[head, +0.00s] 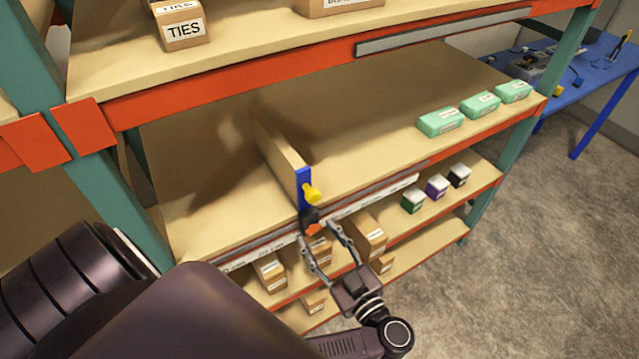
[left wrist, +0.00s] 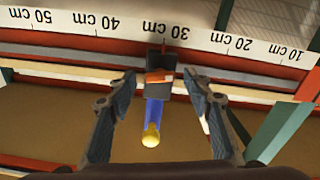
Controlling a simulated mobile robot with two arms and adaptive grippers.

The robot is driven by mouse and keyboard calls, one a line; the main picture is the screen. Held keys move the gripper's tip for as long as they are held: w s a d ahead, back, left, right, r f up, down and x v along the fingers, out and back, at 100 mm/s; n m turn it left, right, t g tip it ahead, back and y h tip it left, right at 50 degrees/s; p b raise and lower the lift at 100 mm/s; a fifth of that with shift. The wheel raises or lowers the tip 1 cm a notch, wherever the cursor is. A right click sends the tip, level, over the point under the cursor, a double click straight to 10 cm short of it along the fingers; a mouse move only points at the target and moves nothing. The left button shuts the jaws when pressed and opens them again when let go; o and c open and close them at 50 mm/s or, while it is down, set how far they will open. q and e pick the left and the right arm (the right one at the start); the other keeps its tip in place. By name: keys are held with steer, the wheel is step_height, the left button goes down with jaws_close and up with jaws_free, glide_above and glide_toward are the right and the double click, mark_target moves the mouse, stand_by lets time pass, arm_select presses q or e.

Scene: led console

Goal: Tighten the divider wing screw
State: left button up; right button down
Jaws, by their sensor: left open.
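The divider (head: 283,150) is an upright wooden panel on the middle shelf with a blue front edge (head: 304,187). The yellow wing screw (head: 312,193) sticks out from this blue edge; it also shows in the left wrist view (left wrist: 150,138). Below it, a black block (left wrist: 158,88) with an orange mark (left wrist: 159,76) sits at the shelf's front rail, near the 30 cm label. My left gripper (head: 318,233) is open, its fingers on either side of the black block in the wrist view. My right gripper is not in view.
A white ruler strip (left wrist: 75,34) runs along the shelf front. Green boxes (head: 440,122) stand at the right of the middle shelf. The middle shelf is clear beside the divider.

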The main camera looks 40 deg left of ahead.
arm_select(q)
steer(key=shift+w+a, duration=0.1)
steer(key=shift+a, duration=0.1)
steer(key=c, duration=1.1)
steer(key=shift+r+m+p, duration=0.25)
steer(key=shift+m+p, duration=0.35)
steer(key=shift+p, duration=0.6)
steer(key=shift+c, duration=0.2)
steer(key=shift+m, duration=0.3)
steer(key=shift+f+m+p, duration=0.2)
steer(key=shift+m+p, duration=0.1)
steer(key=shift+p, duration=0.05)
